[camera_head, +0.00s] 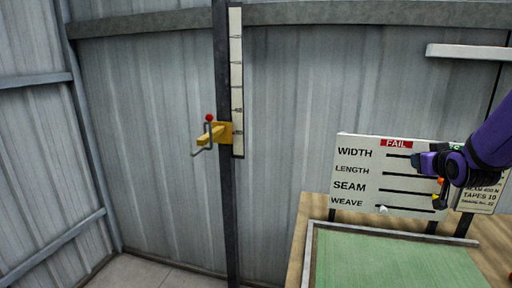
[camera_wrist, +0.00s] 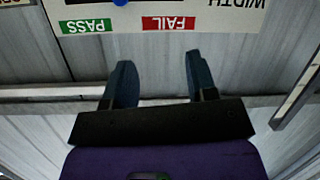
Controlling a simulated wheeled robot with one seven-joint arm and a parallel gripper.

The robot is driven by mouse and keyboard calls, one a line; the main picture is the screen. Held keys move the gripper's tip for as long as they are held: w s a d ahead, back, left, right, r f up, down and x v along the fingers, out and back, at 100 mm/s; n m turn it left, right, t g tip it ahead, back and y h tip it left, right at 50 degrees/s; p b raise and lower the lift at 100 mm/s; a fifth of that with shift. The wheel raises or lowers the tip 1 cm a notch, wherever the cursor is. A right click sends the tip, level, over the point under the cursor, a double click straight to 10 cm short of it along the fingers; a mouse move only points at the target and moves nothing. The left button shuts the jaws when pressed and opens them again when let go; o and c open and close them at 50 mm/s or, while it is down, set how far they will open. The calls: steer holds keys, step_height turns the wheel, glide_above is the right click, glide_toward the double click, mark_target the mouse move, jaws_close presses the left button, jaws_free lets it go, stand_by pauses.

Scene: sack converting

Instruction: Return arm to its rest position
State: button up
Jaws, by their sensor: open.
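My gripper (camera_head: 418,161) is at the right in the head view, in front of the white inspection board (camera_head: 358,184), at the height of the LENGTH row. My purple arm comes in from the right edge. In the wrist view my gripper (camera_wrist: 158,62) shows two dark blue fingers spread apart with nothing between them. The board also shows upside down at the top of the wrist view (camera_wrist: 215,10), with a red FAIL label (camera_wrist: 168,23) and a green PASS label (camera_wrist: 82,27). My gripper and arm hide part of the board's right side.
A wooden table (camera_head: 300,245) with a green mat (camera_head: 390,262) stands below the board. A white knob (camera_head: 382,209) sits on the WEAVE row. A yellow bracket (camera_head: 221,132) with a red-tipped handle is on the dark post. A shelf (camera_head: 465,51) is upper right. Left floor is clear.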

steer(key=s+a+r+g+y, duration=0.1)
steer(key=s+a, duration=0.4)
steer(key=s, duration=0.5)
steer(key=s+a+r+g+y, duration=0.1)
steer(key=s+a+r+g, duration=0.2)
steer(key=s, duration=0.7)
steer(key=s+a+r+g+y, duration=0.1)
steer(key=s+a+g, duration=0.3)
steer(key=s+a, duration=0.5)
steer(key=shift+s+r+n+g, duration=0.3)
steer(key=shift+s+r+g, duration=0.1)
steer(key=shift+r, duration=0.45)
steer(key=shift+d, duration=0.1)
stand_by(0.3)
